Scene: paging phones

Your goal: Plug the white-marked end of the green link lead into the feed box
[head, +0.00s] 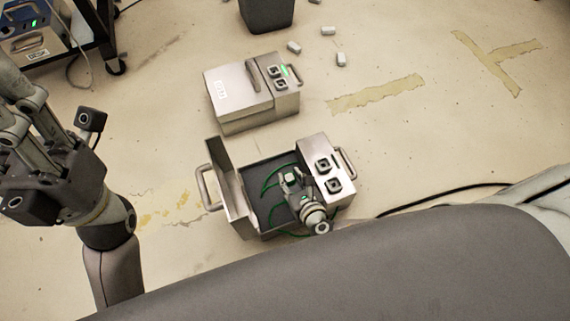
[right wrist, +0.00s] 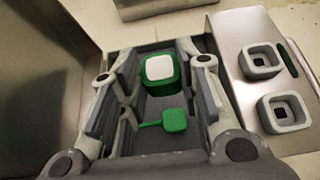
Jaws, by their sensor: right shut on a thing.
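The green link lead (head: 268,185) lies in the open near box (head: 229,198), partly hidden by my right gripper (head: 290,182). In the right wrist view, its white-marked green end (right wrist: 160,72) sits between the fingers of my right gripper (right wrist: 153,85), which is shut on it. Another green piece (right wrist: 174,121) with a short stem shows nearer the palm. The near box has two square sockets (head: 334,185) on its right panel. My left gripper (head: 30,125) is raised at the left, away from the boxes; its fingertips are unclear. I cannot tell which box is the feed box.
A closed metal box (head: 235,92) with a white label, two sockets and a green light stands behind the open one. Small pale blocks (head: 328,30) and a dark bin (head: 266,12) lie beyond. A black cable (head: 440,199) runs at right.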

